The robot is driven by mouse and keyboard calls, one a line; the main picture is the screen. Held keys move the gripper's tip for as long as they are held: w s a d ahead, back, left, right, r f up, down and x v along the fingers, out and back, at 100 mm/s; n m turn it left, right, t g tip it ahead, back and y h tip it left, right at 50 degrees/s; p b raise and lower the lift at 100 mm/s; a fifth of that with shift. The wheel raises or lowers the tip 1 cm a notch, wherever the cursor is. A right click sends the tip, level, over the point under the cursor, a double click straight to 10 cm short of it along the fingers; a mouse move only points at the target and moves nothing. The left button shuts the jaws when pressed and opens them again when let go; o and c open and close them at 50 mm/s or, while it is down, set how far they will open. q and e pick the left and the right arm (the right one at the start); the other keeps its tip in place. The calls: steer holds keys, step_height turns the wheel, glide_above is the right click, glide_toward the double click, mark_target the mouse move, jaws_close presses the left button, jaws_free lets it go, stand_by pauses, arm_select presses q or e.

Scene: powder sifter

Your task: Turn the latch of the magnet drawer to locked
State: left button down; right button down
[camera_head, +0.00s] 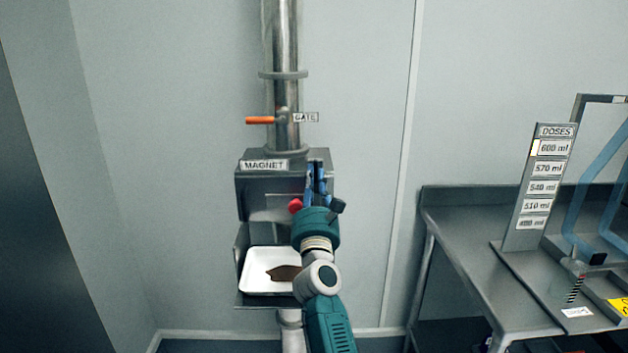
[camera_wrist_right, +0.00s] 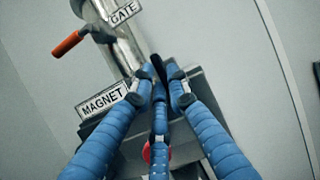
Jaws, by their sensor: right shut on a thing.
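The magnet housing (camera_head: 262,184), a grey metal box labelled MAGNET, sits on the vertical pipe in the middle of the head view. My right gripper (camera_head: 317,178) is at the right part of its front, blue fingers pointing up. In the wrist view my right gripper (camera_wrist_right: 158,88) has its fingertips closed around a narrow black piece, the latch (camera_wrist_right: 158,68), which stands nearly upright. The fingers cover most of it. A red knob (camera_head: 295,206) shows just left of the gripper, and partly behind the fingers in the wrist view (camera_wrist_right: 147,153). My left gripper is out of view.
An orange gate handle (camera_head: 260,120) sticks out left from the pipe (camera_head: 286,50) above the housing. Below, a white tray (camera_head: 252,285) holds brown material (camera_head: 283,272). A metal table (camera_head: 455,225) with a DOSES board (camera_head: 520,230) stands right. Bare wall lies left.

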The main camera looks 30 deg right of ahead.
steer(key=c, duration=2)
jaws_free()
steer(key=shift+f, duration=0.25)
steer(key=shift+r, duration=0.1)
steer(key=shift+a, duration=0.1)
steer(key=s+a, duration=0.2)
steer(key=s, duration=0.1)
steer(key=s+a, duration=0.2)
steer(key=s, duration=0.2)
steer(key=s+a, duration=0.2)
steer(key=s, duration=0.2)
steer(key=shift+a+f, duration=0.25)
steer(key=shift+a, duration=0.15)
